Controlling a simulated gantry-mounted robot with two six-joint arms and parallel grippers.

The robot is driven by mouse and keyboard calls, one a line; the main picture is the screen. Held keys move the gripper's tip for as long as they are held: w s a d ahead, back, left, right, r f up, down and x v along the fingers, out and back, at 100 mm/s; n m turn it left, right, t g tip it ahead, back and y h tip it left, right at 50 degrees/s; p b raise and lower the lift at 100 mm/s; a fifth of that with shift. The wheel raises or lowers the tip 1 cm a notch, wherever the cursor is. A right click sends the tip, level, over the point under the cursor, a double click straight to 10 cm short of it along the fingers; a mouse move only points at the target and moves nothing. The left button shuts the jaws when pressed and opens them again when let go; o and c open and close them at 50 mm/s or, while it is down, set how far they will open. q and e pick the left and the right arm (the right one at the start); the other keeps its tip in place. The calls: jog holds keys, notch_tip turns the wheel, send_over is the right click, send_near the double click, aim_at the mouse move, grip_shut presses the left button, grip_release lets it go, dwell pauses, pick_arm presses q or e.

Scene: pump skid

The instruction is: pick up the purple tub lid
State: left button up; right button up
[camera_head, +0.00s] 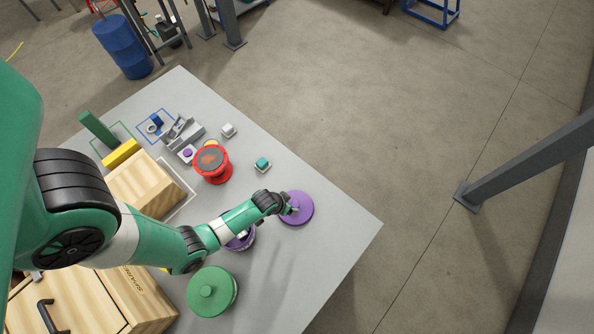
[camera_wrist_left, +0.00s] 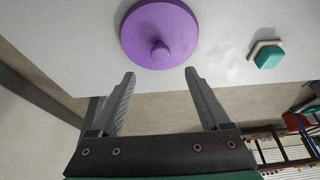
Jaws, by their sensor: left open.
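The purple tub lid (camera_head: 302,212) is a round disc lying flat on the grey table near its right corner. In the left wrist view the purple lid (camera_wrist_left: 178,27) shows with its round knob towards the fingers. My left gripper (camera_wrist_left: 160,73) is open and empty, with the knob in line with the gap between the fingertips. In the head view my left gripper (camera_head: 288,208) is over the lid's left part and hides some of it. I cannot tell whether it touches the lid. A purple tub (camera_head: 246,241) is partly hidden under my left arm.
A green-lidded tub (camera_head: 209,291) and a wooden box (camera_head: 136,297) are at the lower left. A red spool (camera_head: 212,165), a teal block on a small base (camera_head: 263,164) and a white block (camera_head: 228,130) stand further back. The table (camera_head: 335,235) is clear right of the lid.

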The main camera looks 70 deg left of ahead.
aim_at(295, 204)
pick_arm(q)
jog(key=b+x, duration=0.3)
jog(key=x, duration=0.2)
jog(key=shift+f, duration=0.25)
jog(key=shift+w+a+f, duration=0.1)
jog(key=shift+w+f, duration=0.05)
jog(key=b+x, duration=0.4)
jog(key=x, duration=0.1)
jog(key=shift+f, duration=0.1)
grip_shut()
